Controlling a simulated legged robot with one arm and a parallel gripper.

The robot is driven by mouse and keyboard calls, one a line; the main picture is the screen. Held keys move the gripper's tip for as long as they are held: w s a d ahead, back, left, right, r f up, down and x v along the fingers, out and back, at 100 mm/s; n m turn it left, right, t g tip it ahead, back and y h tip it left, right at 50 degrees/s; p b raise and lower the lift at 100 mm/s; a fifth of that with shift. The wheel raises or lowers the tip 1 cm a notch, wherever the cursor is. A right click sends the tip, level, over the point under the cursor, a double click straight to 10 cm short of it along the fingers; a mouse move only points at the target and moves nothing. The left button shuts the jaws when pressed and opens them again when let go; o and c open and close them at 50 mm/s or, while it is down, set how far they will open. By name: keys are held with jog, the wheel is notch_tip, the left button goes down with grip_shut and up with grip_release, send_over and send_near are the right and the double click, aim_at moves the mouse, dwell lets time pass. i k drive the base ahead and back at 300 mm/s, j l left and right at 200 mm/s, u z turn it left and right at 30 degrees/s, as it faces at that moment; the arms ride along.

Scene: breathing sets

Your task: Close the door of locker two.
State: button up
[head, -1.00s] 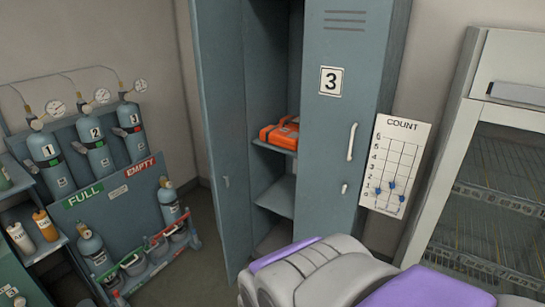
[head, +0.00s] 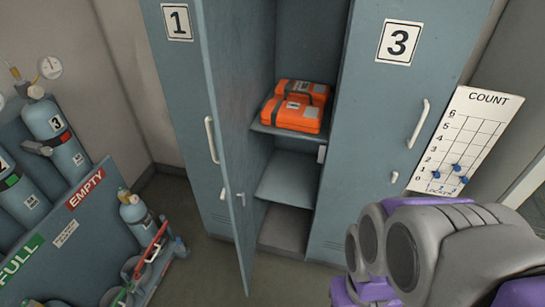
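The middle locker stands open between the locker door marked 1 (head: 177,60) and the locker door marked 3 (head: 385,110). Its blue-grey door (head: 235,130) is swung outward on the left side, seen nearly edge-on, and its number does not show. An orange case (head: 293,115) with dark straps lies on the upper shelf inside. The lower shelf (head: 288,180) looks empty. Part of my arm, grey and purple, fills the lower right. My gripper's fingers are not in view, and no part of my arm visibly touches the door.
Cylinders, one marked 3 (head: 52,135), stand in a rack at the left with FULL and EMPTY labels. A small cylinder (head: 138,215) sits at the rack's right end, near the lockers. A COUNT board (head: 468,140) hangs at the right. Some floor (head: 205,270) is clear before the open door.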

aim_at(218, 22)
jog(key=i+j, duration=0.25)
jog(key=j, duration=0.2)
jog(key=i+j+u, duration=0.1)
jog(key=i+j, duration=0.15)
jog(key=j, duration=0.2)
jog(key=i+j, duration=0.25)
jog(key=j, duration=0.2)
jog(key=u, duration=9.7)
jog(key=k+l+u, duration=0.1)
jog(key=u, duration=0.3)
jog(key=k+u, duration=0.15)
jog(key=u, duration=0.3)
jog(key=k+u, duration=0.15)
jog(key=u, duration=0.25)
jog(key=k+u, duration=0.1)
jog(key=u, duration=0.3)
jog(key=k+j, duration=0.15)
jog(key=k, duration=0.15)
jog(key=k+j, duration=0.2)
jog(key=k, duration=0.1)
